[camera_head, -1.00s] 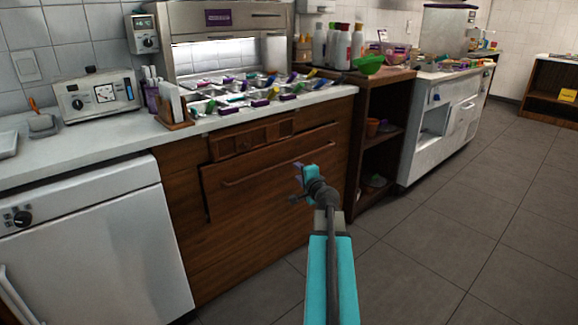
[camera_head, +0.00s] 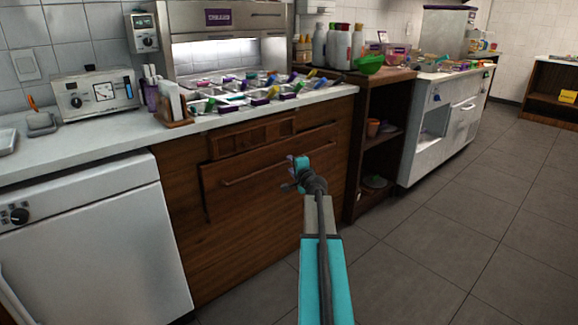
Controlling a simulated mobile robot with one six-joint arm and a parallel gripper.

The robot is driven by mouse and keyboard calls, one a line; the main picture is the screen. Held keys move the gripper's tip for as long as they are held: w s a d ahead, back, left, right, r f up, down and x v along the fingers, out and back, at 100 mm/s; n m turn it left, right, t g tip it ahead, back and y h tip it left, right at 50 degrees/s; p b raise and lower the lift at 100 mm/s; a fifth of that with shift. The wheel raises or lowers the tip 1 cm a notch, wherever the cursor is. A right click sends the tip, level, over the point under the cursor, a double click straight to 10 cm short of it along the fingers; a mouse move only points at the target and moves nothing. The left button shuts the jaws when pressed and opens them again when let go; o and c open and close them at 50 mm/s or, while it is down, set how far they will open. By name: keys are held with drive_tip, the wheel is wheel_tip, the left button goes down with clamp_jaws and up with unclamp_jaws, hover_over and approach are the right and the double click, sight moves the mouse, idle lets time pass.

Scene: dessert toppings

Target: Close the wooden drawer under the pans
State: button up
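The wooden drawer (camera_head: 255,190) is in the brown cabinet below the topping pans (camera_head: 240,92). Its front stands a little proud of the cabinet, and a dark gap shows along its upper edge. A thin horizontal handle (camera_head: 262,168) runs across the upper part of the front.
A white appliance (camera_head: 90,235) stands left of the cabinet. A brown open shelf (camera_head: 378,150) with bottles and a green bowl (camera_head: 369,64) on top stands to the right. A white unit (camera_head: 440,118) is beyond it. The tiled floor (camera_head: 450,240) at right is clear.

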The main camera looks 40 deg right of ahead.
drive_tip(key=shift+b+x, duration=0.3)
drive_tip(key=shift+x, duration=1.3)
clamp_jaws()
